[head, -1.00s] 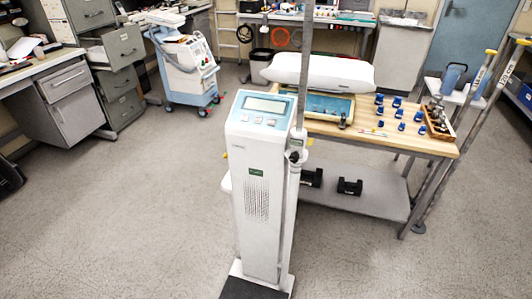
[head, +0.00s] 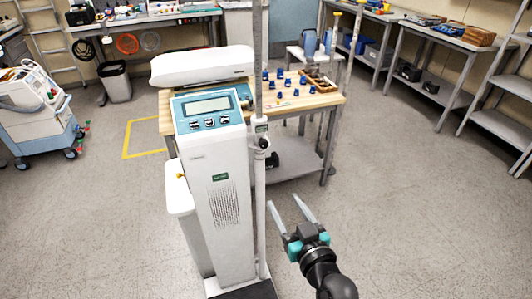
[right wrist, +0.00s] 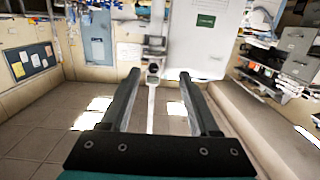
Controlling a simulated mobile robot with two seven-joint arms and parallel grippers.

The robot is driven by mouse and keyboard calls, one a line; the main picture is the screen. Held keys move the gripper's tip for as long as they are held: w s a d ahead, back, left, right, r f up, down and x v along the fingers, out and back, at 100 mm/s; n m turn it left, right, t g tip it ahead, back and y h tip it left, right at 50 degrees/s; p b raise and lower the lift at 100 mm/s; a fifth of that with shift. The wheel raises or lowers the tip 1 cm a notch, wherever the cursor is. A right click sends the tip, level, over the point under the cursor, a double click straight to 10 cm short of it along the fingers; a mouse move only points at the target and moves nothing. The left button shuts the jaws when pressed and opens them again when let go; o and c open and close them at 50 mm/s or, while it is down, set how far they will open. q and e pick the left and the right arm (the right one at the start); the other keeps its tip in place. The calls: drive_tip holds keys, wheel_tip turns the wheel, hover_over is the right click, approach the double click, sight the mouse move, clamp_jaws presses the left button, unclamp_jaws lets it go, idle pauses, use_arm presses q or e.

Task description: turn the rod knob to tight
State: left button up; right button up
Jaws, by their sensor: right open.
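The dark rod knob (head: 263,143) sits on a white collar on the rod, a little below panel height. In the right wrist view the knob (right wrist: 153,68) shows ahead, between the fingertips but farther off. My right gripper (head: 284,201) is open and empty, lower right of the knob and apart from it; it also shows in the right wrist view (right wrist: 159,73). My left gripper is not in view.
A wooden-topped table (head: 315,100) with several blue parts stands behind the pump. A white device (head: 203,65) lies on it. A medical cart (head: 38,110) stands at the left. The floor (head: 430,210) to the right is clear.

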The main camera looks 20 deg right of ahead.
wheel_tip(320, 180, up, 4)
drive_tip(key=t, duration=0.1)
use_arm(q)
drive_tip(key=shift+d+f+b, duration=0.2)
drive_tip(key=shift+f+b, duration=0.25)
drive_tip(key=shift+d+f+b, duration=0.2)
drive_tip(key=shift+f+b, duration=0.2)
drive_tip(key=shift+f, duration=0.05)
use_arm(e)
approach(265, 145)
drive_tip(key=w, duration=0.7)
drive_tip(key=shift+w+a, duration=0.2)
drive_tip(key=shift+w, duration=0.2)
clamp_jaws()
